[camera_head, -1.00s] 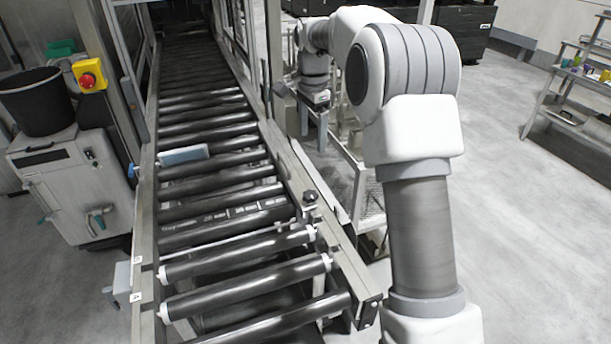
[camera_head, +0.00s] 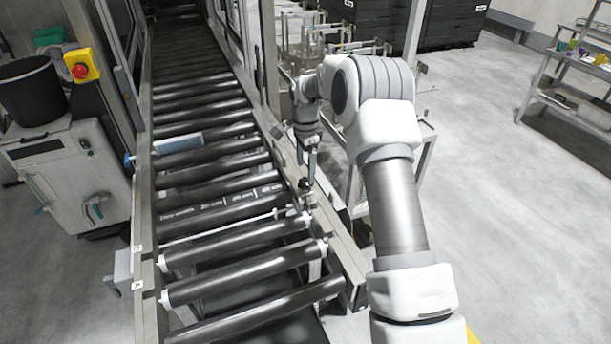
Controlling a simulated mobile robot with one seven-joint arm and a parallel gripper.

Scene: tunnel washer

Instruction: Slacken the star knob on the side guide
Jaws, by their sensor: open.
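A small black knob (camera_head: 305,184) sits on top of the right side rail (camera_head: 331,225) of the roller conveyor; its lobes are too small to make out. My gripper (camera_head: 306,173) points down right above the knob, with its fingers apart. The fingertips are close to the knob's top; I cannot tell whether they reach around it or touch it. My gripper hides part of the rail behind it. The side guide itself is hard to tell apart from the rail.
A pale blue block (camera_head: 179,143) lies across the rollers at the left rail. A grey cabinet (camera_head: 70,180) with a black bucket (camera_head: 32,94) and a yellow box with a red button (camera_head: 80,66) stand left. A shelf (camera_head: 572,60) stands far right; the floor before it is clear.

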